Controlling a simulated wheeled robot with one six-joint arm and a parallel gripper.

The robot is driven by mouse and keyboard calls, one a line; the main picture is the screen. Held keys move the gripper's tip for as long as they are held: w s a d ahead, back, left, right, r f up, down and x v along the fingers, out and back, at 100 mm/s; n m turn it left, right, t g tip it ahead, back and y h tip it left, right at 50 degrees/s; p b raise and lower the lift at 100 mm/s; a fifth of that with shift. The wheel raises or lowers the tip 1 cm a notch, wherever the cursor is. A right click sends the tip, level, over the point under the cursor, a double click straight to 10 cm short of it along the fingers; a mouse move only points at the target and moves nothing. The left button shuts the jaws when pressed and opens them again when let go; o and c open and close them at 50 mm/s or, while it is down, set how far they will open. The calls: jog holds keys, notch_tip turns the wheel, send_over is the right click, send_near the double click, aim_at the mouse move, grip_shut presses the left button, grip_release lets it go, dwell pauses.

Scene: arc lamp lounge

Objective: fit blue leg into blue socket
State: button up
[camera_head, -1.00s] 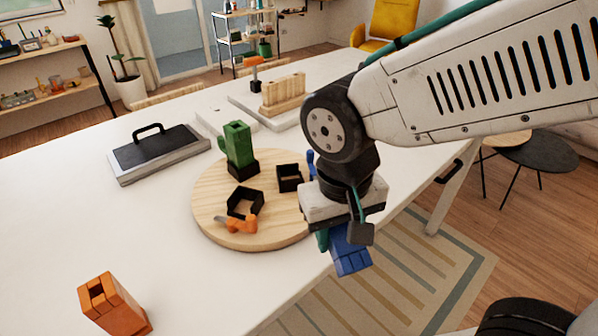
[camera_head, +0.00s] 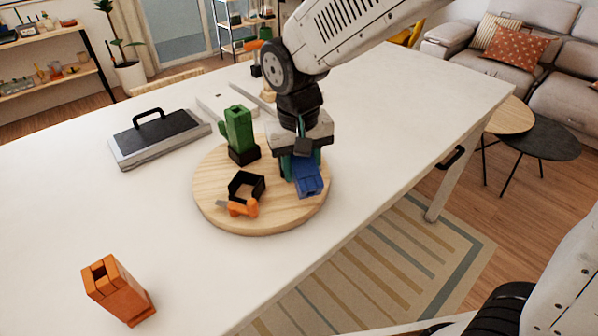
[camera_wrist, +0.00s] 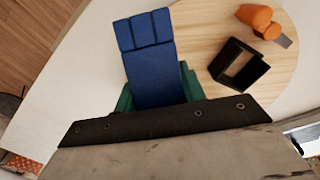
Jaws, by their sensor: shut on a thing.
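My gripper (camera_head: 302,160) is shut on the blue leg (camera_head: 307,181), with its green fingers on either side. The leg juts out toward the camera over the right part of the round wooden board (camera_head: 215,215). The wrist view shows the leg (camera_wrist: 150,65) between the fingers, with its grooved end away from the gripper. An empty black square socket (camera_head: 259,185) stands left of the leg and also shows in the wrist view (camera_wrist: 238,68). No blue socket is visible; the board behind my gripper is hidden. Any contact between leg and board is unclear.
A green leg (camera_head: 238,130) stands in a black socket at the board's back. An orange-handled tool (camera_head: 240,208) lies at its front. An orange block (camera_head: 118,291) stands at the table's front left, and a black-handled grey slab (camera_head: 160,140) lies behind. The table right of the board is clear.

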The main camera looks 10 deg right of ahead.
jog(key=shift+w+a, duration=0.15)
jog(key=shift+w, duration=0.3)
jog(key=shift+w+f, duration=0.2)
jog(key=shift+f, duration=0.65)
jog(key=shift+w+f, duration=0.15)
jog(key=shift+f, duration=0.65)
jog(key=shift+f, duration=0.1)
jog(key=o, duration=1.2)
jog(key=shift+f, duration=0.1)
jog(key=shift+s+r, duration=0.2)
jog(key=shift+r, duration=1.8)
jog(key=shift+s+r, duration=0.15)
jog(key=shift+r, duration=1.8)
